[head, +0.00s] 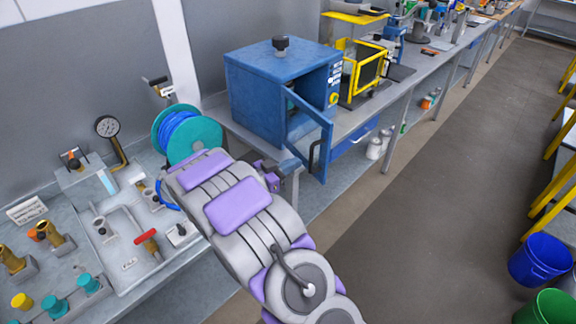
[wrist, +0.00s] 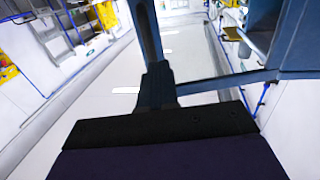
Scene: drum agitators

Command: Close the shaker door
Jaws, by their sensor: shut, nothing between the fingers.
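The blue box-shaped shaker (head: 268,98) stands on the bench in the head view, with a black knob on top. Its framed blue door (head: 326,150) is open and swung out toward the front, with a dark handle (head: 312,156) on it. My gripper (head: 291,166) is shut and empty, beside the lower near side of the door. In the wrist view my gripper (wrist: 157,84) shows dark fingers together, with blue bars of the door frame (wrist: 222,82) beside and beyond them. Whether the fingers touch the frame I cannot tell.
A blue hose reel (head: 185,134) and a pressure gauge (head: 107,127) stand left of the shaker. A yellow-framed device (head: 366,70) is just right of it. The floor aisle (head: 410,200) is clear, with a blue bucket (head: 540,260) at the right.

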